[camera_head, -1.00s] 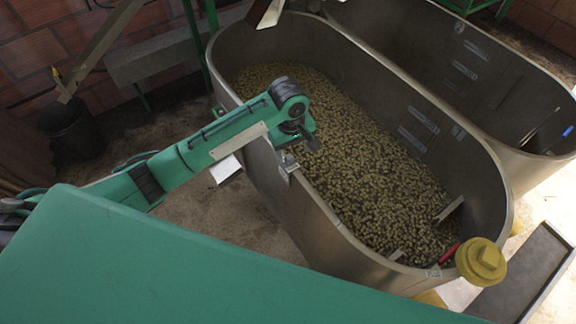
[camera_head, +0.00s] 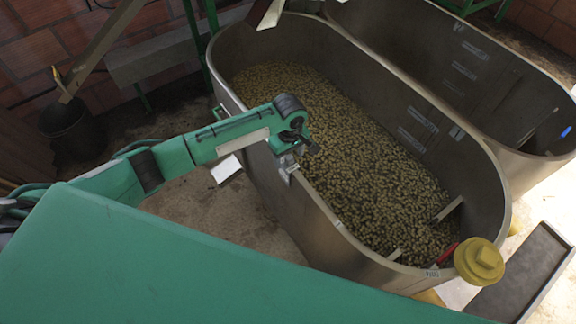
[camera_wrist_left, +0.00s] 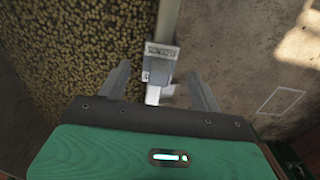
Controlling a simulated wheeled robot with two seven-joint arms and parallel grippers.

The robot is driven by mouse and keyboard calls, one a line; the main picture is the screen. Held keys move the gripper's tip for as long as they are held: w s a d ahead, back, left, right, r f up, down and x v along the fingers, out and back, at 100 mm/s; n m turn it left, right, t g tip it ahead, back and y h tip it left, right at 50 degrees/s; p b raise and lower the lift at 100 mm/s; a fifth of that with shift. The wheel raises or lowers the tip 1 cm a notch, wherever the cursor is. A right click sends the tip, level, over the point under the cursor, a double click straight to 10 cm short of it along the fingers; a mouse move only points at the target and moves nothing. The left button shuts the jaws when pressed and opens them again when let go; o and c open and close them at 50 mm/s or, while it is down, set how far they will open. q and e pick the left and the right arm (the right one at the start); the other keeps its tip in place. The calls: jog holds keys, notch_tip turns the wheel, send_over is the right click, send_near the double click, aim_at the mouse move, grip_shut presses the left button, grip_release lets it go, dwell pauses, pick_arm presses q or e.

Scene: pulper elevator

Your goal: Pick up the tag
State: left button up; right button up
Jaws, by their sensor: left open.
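A small grey metal tag (camera_wrist_left: 161,52) with dark lettering sits at the tank rim in the left wrist view. A light metal piece below it reaches toward my gripper; I cannot tell whether it is part of the tag. The tag also shows at the near rim in the head view (camera_head: 287,164), small and partly hidden. My left gripper (camera_wrist_left: 163,82) is open, its two fingers on either side of the metal piece. In the head view the gripper (camera_head: 308,147) is over the near rim, just above the tag. My right gripper is not in view.
The steel tank (camera_head: 335,235) holds many small yellowish-brown fruits or beans (camera_head: 370,160). A second tank (camera_head: 490,100) stands behind it. A yellow knob (camera_head: 479,260) is at the near right end. A white rectangle (camera_head: 226,169) lies left of the tank. A dark bucket (camera_head: 70,128) stands far left.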

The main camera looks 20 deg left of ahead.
aim_at(289, 168)
pick_arm(q)
notch_tip(289, 168, down, 4)
jog(key=shift+f+p, duration=0.1)
jog(key=shift+p, duration=0.2)
jog(key=c, duration=1.1)
jog(key=shift+o, duration=0.2)
